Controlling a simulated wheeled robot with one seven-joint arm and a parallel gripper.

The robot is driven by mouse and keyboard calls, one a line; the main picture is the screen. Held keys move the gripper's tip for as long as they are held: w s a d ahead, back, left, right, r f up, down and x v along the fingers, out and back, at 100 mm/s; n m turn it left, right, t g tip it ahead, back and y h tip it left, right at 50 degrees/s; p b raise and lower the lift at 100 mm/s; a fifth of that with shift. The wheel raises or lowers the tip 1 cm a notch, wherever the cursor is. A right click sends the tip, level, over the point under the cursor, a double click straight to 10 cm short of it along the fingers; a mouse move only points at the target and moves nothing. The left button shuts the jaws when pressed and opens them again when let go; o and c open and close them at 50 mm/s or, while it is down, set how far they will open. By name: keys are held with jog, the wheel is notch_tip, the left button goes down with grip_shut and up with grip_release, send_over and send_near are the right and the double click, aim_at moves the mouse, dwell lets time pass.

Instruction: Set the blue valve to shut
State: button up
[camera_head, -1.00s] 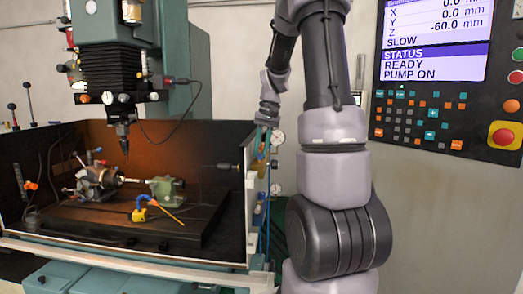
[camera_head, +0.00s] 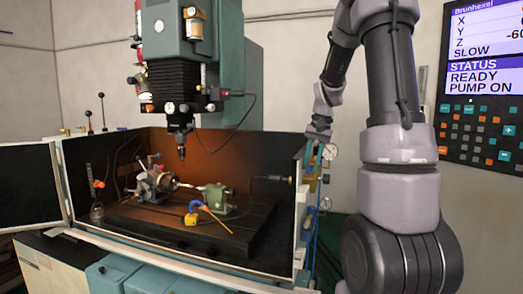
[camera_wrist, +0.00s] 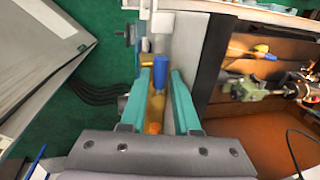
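My gripper (camera_wrist: 161,78) has two teal fingers, held apart in the wrist view. A blue cylindrical part (camera_wrist: 160,72), possibly the blue valve, shows between the fingertips, with yellow-gold fittings around it. An orange part (camera_wrist: 153,128) lies nearer the palm between the fingers. Whether the fingers touch any of these cannot be told. In the head view my gripper (camera_head: 314,158) points down beside the outer right side of the machine enclosure, where small blue and yellow parts (camera_head: 311,185) are partly hidden. The valve's handle and its setting are not clear.
Round gauges (camera_head: 330,152) sit close to my gripper in the head view. The enclosure's right wall (camera_head: 300,215) stands just left of it. A control panel (camera_head: 482,105) is at the right.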

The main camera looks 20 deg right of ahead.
jog(key=shift+s+d+n, duration=0.1)
jog(key=shift+d+n, duration=0.25)
jog(key=shift+n, duration=0.75)
jog(key=shift+d+r+n, duration=0.15)
jog(key=shift+r+n, duration=0.15)
jog(key=shift+n, duration=0.1)
notch_tip(320, 180, up, 10)
jog(key=d, duration=0.2)
jog(key=s+a+t, duration=0.3)
jog(key=s+a, duration=0.5)
jog(key=s, duration=0.2)
jog(key=s+a+r+t, duration=0.1)
jog(key=s+a+t, duration=0.1)
jog(key=s+a, duration=0.6)
jog(key=shift+s+a+r+t, duration=0.15)
jog(key=shift+s+r+t, duration=0.2)
jog(key=shift+s, duration=1.05)
jog(key=shift+f, duration=0.15)
